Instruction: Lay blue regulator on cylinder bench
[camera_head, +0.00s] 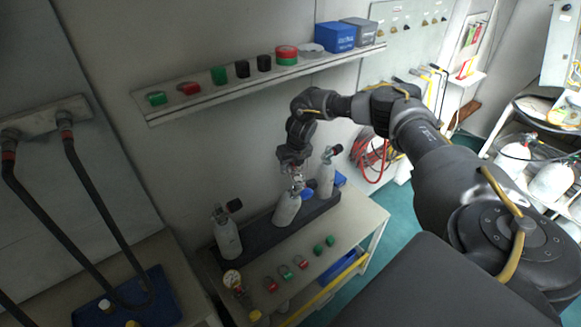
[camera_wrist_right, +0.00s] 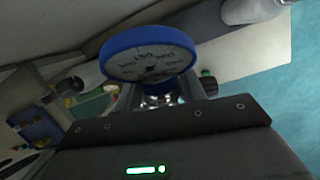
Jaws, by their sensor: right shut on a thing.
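The blue regulator (camera_wrist_right: 150,52), with a blue-rimmed round gauge, fills the upper middle of the right wrist view. In the head view only a small blue part (camera_head: 307,195) shows below my right gripper (camera_head: 296,183). My right gripper is shut on the regulator, close over the middle white cylinder (camera_head: 286,209). I cannot tell whether the regulator touches that cylinder. The cylinder bench (camera_head: 348,224) has a pale top and a dark rack (camera_head: 262,238) along its back. My left gripper is not in view.
White cylinders stand left (camera_head: 227,238) and right (camera_head: 326,176) in the rack. Several red and green caps (camera_head: 286,271) and a gauge (camera_head: 232,278) line the bench front. A wall shelf (camera_head: 250,80) with caps and boxes hangs above. Bare bench top lies between rack and caps.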

